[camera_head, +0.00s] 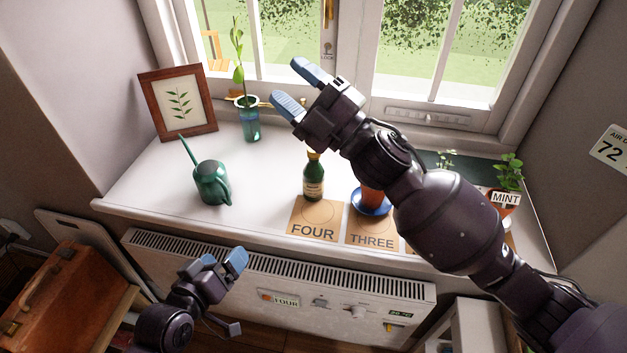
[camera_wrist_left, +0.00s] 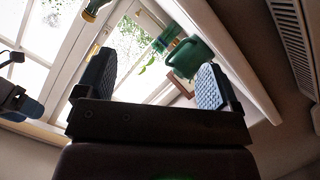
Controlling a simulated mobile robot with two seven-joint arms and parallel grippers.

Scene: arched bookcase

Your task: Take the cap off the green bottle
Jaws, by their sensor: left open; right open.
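The green bottle (camera_head: 314,182) stands upright on the sill, at the back of the card marked FOUR (camera_head: 314,229). Its gold-coloured cap (camera_head: 313,156) is on the neck. The bottle also shows, cut off, at the top of the left wrist view (camera_wrist_left: 95,7). My left gripper (camera_head: 216,263) is open and empty in front of the sill, left of and nearer than the bottle. Its spread fingers show in the left wrist view (camera_wrist_left: 151,82). My right gripper (camera_head: 295,88) is open and empty, above the sill near the window; its forearm passes close to the bottle's right side.
A green watering can (camera_head: 211,183), a glass vase with a plant (camera_head: 249,119) and a framed leaf picture (camera_head: 179,102) stand left. An orange pot on a blue saucer (camera_head: 371,207) is partly behind my right arm. A radiator (camera_head: 270,283) is below the sill.

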